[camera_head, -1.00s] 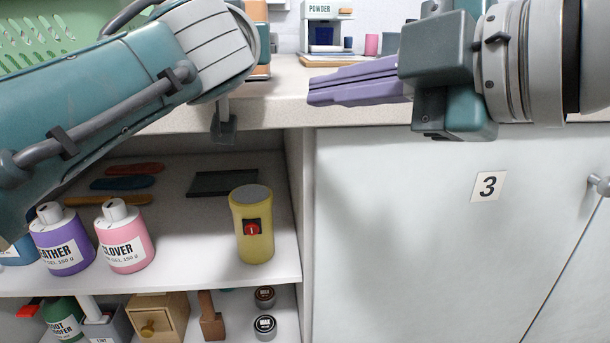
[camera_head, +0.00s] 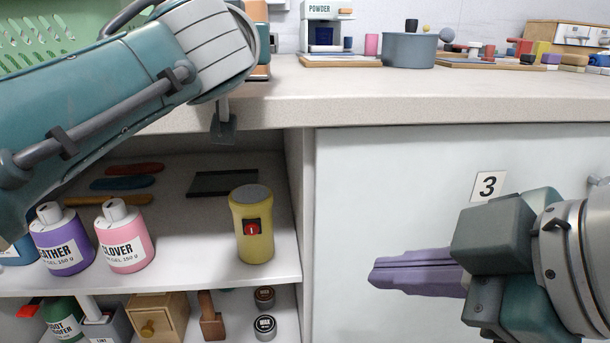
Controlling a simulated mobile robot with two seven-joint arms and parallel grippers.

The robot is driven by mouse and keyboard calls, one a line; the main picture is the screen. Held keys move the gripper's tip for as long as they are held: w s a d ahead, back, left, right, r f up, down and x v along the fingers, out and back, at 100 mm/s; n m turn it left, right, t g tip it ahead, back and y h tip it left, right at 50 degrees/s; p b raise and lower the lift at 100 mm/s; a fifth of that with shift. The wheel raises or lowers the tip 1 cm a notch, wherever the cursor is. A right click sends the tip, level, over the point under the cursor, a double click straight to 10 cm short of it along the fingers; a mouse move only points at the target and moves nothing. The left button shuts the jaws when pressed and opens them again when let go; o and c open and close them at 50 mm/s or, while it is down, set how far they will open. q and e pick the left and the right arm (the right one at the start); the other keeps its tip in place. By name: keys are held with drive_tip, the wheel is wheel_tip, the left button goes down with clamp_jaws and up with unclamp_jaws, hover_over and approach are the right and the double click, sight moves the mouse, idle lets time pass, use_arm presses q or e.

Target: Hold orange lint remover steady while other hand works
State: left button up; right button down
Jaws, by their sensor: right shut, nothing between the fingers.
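I cannot pick out an orange lint remover for certain. A yellow cylinder (camera_head: 252,230) with a grey top and a red switch stands upright on the upper open shelf. My right gripper (camera_head: 380,273), with purple fingers, is shut and empty. It points left in front of the white cabinet door, to the right of the yellow cylinder and apart from it. My left arm crosses the upper left, and its gripper fingers do not show. An orange-brown thing (camera_head: 259,72) on the counter is mostly hidden behind that arm.
Purple (camera_head: 62,252) and pink (camera_head: 126,246) bottles stand left on the shelf (camera_head: 200,275). The counter (camera_head: 440,95) juts out above it. A blue-grey pot (camera_head: 408,50) and a powder dispenser (camera_head: 328,30) stand on the counter. The counter's front part is clear.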

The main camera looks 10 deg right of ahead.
use_arm(q)
drive_tip(key=shift+f, duration=0.25)
drive_tip(key=o, duration=1.1)
drive_tip(key=shift+r, duration=0.15)
drive_tip(key=shift+s, duration=0.15)
